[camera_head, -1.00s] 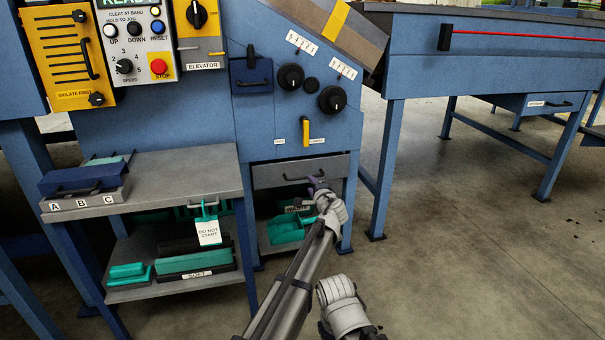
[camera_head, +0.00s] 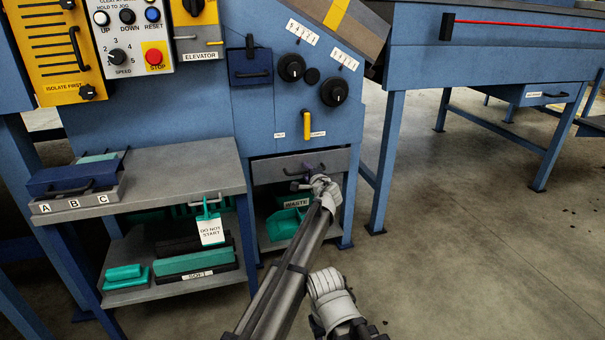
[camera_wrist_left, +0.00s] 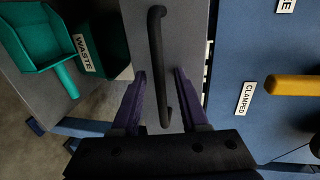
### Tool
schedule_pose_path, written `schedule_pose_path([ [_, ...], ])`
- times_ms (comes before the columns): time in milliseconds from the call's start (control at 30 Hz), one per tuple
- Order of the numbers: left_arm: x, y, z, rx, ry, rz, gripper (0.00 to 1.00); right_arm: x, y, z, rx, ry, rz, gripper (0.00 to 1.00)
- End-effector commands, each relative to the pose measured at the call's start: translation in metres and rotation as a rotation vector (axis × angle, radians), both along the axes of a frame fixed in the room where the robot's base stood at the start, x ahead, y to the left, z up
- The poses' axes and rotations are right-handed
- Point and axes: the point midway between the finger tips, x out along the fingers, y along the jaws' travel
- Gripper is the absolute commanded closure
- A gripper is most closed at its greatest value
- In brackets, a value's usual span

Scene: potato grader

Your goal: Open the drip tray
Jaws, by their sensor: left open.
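The drip tray (camera_head: 270,171) is a grey-fronted drawer low in the blue machine, with a dark bar handle. In the left wrist view its grey front (camera_wrist_left: 190,35) fills the middle, and the black handle (camera_wrist_left: 156,40) runs lengthwise between my two purple fingers. My left gripper (camera_head: 309,174) is at the tray front in the head view. In the wrist view the left gripper (camera_wrist_left: 160,76) is open, with a finger on each side of the handle's near end and gaps showing. The fingers partly hide the handle in the head view. My right gripper is not seen.
A teal scoop (camera_head: 287,222) and a WASTE bin (camera_head: 297,204) sit below the tray. A grey bench (camera_head: 190,165) with a DO NOT START tag (camera_head: 211,231) stands at left. A yellow clamp lever (camera_head: 306,124) is above. Open floor (camera_head: 450,240) lies to the right.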

Motion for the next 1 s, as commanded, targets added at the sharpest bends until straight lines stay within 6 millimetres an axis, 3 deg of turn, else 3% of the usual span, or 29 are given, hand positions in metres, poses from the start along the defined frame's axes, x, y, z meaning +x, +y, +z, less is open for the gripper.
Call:
schedule_pose_path([
  [167,-0.0006,-0.0001,0.0003,0.0,0.0,0.0,0.57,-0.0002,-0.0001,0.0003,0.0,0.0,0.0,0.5],
  [533,-0.0006,0.0002,0.0003,0.0,0.0,0.0,0.99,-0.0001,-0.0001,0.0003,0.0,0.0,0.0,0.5],
  [1000,-0.0007,0.0003,0.0002,0.0,0.0,0.0,1.0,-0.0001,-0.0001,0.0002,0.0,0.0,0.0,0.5],
])
